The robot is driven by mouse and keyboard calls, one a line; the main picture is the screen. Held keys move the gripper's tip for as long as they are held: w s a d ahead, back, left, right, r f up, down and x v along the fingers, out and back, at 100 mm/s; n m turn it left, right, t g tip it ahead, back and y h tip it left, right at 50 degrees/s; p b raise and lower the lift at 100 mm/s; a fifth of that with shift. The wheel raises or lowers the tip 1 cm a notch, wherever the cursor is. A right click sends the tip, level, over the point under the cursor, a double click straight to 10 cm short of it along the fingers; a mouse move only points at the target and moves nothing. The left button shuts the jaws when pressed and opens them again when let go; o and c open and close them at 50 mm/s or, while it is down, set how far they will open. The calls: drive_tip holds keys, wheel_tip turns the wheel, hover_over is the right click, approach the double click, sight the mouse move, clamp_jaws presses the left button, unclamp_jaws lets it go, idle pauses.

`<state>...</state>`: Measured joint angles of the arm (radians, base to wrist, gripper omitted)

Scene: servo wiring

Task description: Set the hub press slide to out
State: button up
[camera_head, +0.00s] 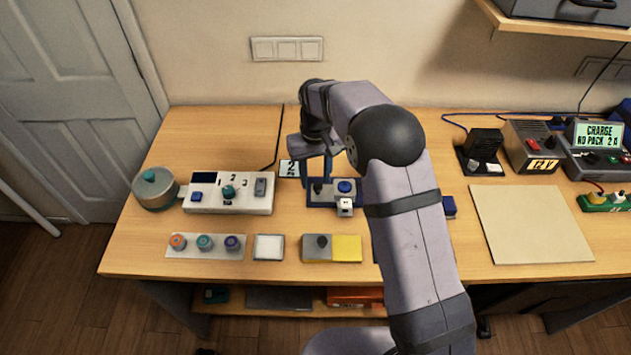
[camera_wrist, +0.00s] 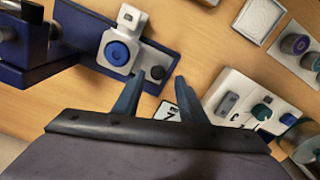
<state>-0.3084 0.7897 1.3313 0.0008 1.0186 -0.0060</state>
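The hub press is a dark blue base (camera_head: 323,202) with a grey-white slide plate carrying a round blue disc (camera_head: 345,187) and a black knob (camera_head: 318,188). A small white block (camera_head: 344,206) sits at its front. In the wrist view the disc (camera_wrist: 117,53) and knob (camera_wrist: 157,73) show on the slide plate, with a blue upright part (camera_wrist: 38,45) at the left. My gripper (camera_wrist: 158,80) is open and empty, pointing down, its fingertips on either side of the knob. I cannot tell whether they touch it. My arm hides the press's right part in the head view.
A white numbered panel (camera_head: 230,205) with a teal knob stands left of the press, and a number card (camera_head: 288,168) lies behind it. In front are a grey-and-yellow block (camera_head: 346,249) and a white pad (camera_head: 268,247). A bare board (camera_head: 530,224) lies at right.

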drive_tip(key=shift+r+b, duration=0.55)
drive_tip(key=shift+r, duration=2)
drive_tip(key=shift+s+d, duration=0.3)
drive_tip(key=shift+d, duration=0.1)
drive_tip(key=shift+m, duration=0.6)
drive_tip(key=s+d, duration=0.4)
drive_tip(key=s+d+r, duration=0.1)
drive_tip(key=s+d, duration=0.1)
drive_tip(key=shift+s+d, duration=0.15)
drive_tip(key=shift+s, duration=0.05)
drive_tip(key=s+d+f+m, duration=0.1)
drive_tip(key=s+d, duration=0.3)
drive_tip(key=s, duration=0.6)
drive_tip(key=s+d+f+m, duration=0.1)
drive_tip(key=s+d+f, duration=0.2)
drive_tip(key=s, duration=0.7)
drive_tip(key=shift+d, duration=0.75)
